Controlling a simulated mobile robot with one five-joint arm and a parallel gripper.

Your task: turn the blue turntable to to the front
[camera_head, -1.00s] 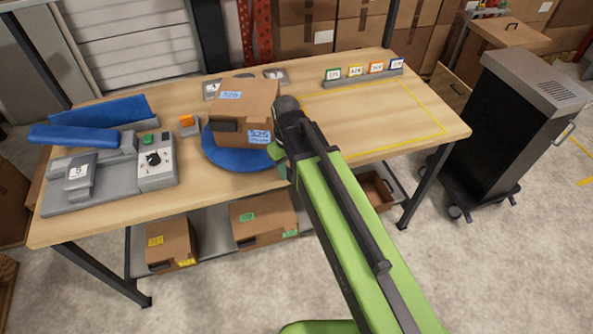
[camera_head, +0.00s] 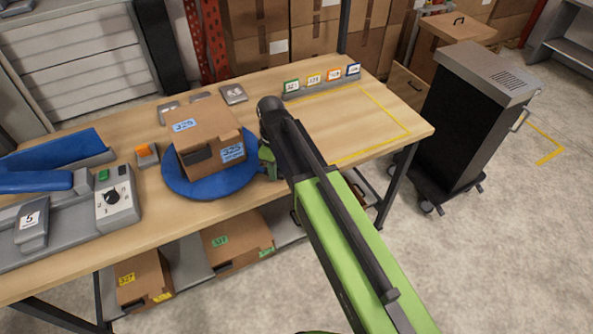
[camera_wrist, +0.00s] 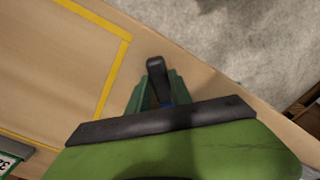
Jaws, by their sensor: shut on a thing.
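The blue turntable (camera_head: 182,187) is a round disc on the wooden table, left of my gripper in the head view. A cardboard box (camera_head: 205,130) with blue-marked labels sits on it. The box's face with a dark hand slot and a label is towards the table's front edge. My gripper (camera_head: 267,160) is low at the right rim of the turntable. In the wrist view my gripper (camera_wrist: 158,95) is shut around a black upright peg-like handle (camera_wrist: 155,68), with a little blue below. How the handle joins the disc is hidden.
A grey device with a dial (camera_head: 113,198) stands left of the turntable. Grey tiles lie behind it. A card rack (camera_head: 320,82) and a yellow-outlined bare area (camera_head: 365,125) are to the right. Boxes (camera_head: 237,243) sit on the shelf below. A black cabinet (camera_head: 460,125) stands right.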

